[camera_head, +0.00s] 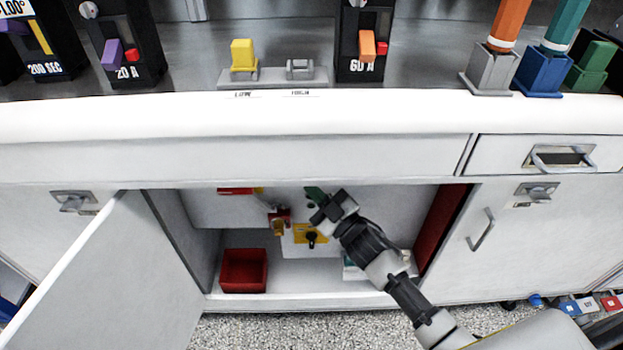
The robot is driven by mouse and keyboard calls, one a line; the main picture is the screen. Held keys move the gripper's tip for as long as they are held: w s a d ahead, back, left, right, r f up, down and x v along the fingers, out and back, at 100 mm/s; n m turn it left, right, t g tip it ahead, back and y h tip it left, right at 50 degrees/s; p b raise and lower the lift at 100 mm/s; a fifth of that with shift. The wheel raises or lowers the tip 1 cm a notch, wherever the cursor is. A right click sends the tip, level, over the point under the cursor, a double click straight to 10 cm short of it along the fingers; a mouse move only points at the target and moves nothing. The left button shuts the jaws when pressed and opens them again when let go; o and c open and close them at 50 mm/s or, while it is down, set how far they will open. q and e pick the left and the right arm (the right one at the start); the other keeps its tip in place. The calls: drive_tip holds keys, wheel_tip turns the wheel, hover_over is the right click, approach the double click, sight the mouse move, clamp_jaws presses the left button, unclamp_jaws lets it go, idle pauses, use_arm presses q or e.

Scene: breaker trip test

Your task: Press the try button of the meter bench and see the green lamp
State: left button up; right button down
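The meter bench (300,115) has a white top and an open cabinet below it. My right arm comes in from the lower right and reaches into the cabinet. My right gripper (318,206) is small and dark, in front of the cabinet's back panel. A small green part (314,192) shows at its tip; I cannot tell whether it is held, touched or behind. Below is a yellow plate (300,234) with a black knob (311,239). I cannot pick out a try button or a lit green lamp for certain. My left gripper is out of view.
The cabinet door (120,275) stands open at the left. A red bin (244,272) sits on the cabinet floor. A red and yellow lock-like part (279,222) hangs on the back panel. Breaker units (125,55) and coloured handles (508,25) stand on the top.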

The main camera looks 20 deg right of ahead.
drive_tip(key=shift+w+d, duration=0.1)
drive_tip(key=shift+w, duration=0.25)
drive_tip(key=shift+w+d, duration=0.15)
drive_tip(key=shift+w, duration=0.35)
idle(0.6)
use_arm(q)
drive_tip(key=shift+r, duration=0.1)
use_arm(e)
drive_tip(key=shift+s, duration=0.2)
use_arm(q)
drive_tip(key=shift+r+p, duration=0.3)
drive_tip(key=shift+p, duration=0.1)
use_arm(e)
drive_tip(key=shift+s+a, duration=0.3)
drive_tip(key=shift+s, duration=0.4)
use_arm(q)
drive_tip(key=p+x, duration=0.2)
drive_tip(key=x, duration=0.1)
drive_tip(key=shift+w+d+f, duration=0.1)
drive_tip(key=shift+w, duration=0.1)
use_arm(e)
drive_tip(key=s, duration=0.2)
drive_tip(key=s+a, duration=0.1)
drive_tip(key=s, duration=0.1)
drive_tip(key=shift+s+a, duration=0.15)
drive_tip(key=shift+s, duration=0.25)
